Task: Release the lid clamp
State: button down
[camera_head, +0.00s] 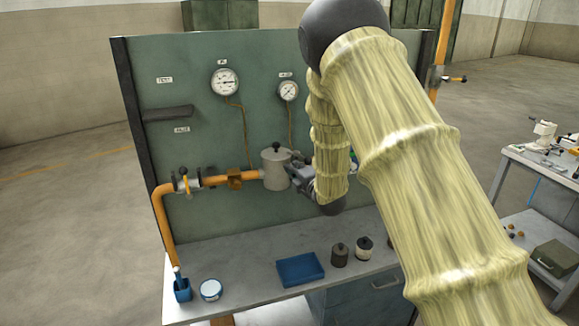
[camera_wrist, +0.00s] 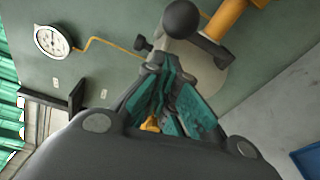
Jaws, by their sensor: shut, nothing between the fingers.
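A grey round pot (camera_head: 276,172) with a black knob on its lid sits in the orange pipe line in front of the green panel. In the wrist view, a black ball-ended lever (camera_wrist: 180,18) and a smaller dark knob (camera_wrist: 143,43) show by the pot's grey body (camera_wrist: 208,78). I cannot tell for certain which part is the lid clamp. My gripper (camera_head: 298,176) is at the pot's right side. In the wrist view its teal-padded fingers (camera_wrist: 168,80) are shut and empty, just below the ball in the picture. Whether they touch the lever is unclear.
Two gauges (camera_head: 225,82) (camera_head: 288,90) hang on the panel above. An orange pipe (camera_head: 163,235) with a valve (camera_head: 184,181) runs left. The bench (camera_head: 250,270) holds a blue tray (camera_head: 300,269), dark jars (camera_head: 340,255) and a white tin (camera_head: 211,290). My arm covers the panel's right part.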

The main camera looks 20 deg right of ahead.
jog(key=shift+s+d+r+p, duration=0.1)
jog(key=shift+d+p, duration=0.25)
jog(key=shift+d, duration=0.4)
jog(key=shift+s, duration=0.1)
jog(key=shift+d+b, duration=0.2)
jog(key=shift+b, duration=0.35)
